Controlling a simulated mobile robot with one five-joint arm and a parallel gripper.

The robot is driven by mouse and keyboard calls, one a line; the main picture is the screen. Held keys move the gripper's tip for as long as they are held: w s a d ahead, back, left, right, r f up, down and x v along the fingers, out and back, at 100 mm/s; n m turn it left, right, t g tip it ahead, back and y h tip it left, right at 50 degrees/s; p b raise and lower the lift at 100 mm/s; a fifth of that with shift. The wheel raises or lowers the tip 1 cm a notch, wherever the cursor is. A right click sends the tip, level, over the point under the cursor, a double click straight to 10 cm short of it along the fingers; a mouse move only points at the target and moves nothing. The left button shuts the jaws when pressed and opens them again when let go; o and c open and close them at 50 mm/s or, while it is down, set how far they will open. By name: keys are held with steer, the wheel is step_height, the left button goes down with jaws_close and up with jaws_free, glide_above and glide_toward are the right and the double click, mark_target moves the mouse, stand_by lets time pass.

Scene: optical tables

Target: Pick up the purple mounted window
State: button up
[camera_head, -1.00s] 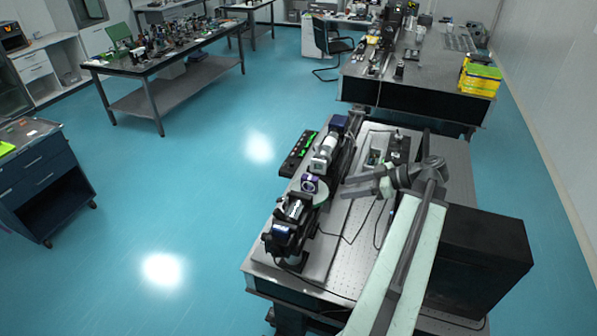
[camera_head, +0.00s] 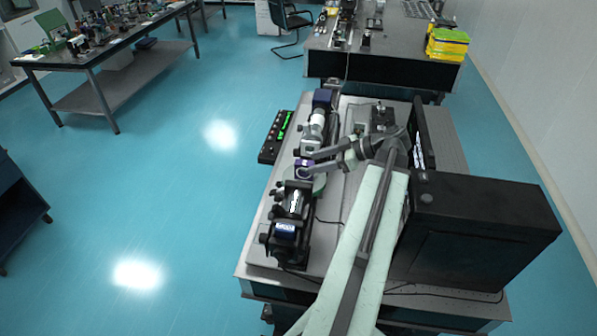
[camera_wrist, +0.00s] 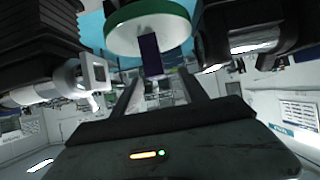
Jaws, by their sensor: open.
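The purple mounted window (camera_head: 303,168) is a small dark purple block at a round stage (camera_head: 319,184) on the near optical table. In the wrist view, which looks upside down, the purple mount (camera_wrist: 150,55) shows edge-on against the white disc with a green rim (camera_wrist: 150,32). My gripper (camera_head: 313,164) reaches in from the right with its fingertips at the mount. In the wrist view my gripper's two fingers (camera_wrist: 160,76) are apart, with the mount in line with the gap between them. I cannot tell whether the fingers touch it.
A large black box (camera_head: 480,235) stands at the table's right.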

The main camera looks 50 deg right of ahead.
mark_target(297, 165)
steer(key=shift+b+x, duration=0.65)
steer(key=shift+x, duration=0.7)
steer(key=b+x, duration=0.1)
steer(key=x, duration=0.1)
steer(key=b+x, duration=0.1)
steer(key=x, duration=0.2)
steer(key=shift+w+d, duration=0.15)
steer(key=shift+d, duration=0.1)
steer(key=shift+w+a, duration=0.1)
steer(key=shift+r, duration=0.15)
steer(key=shift+c, duration=0.6)
jaws_close()
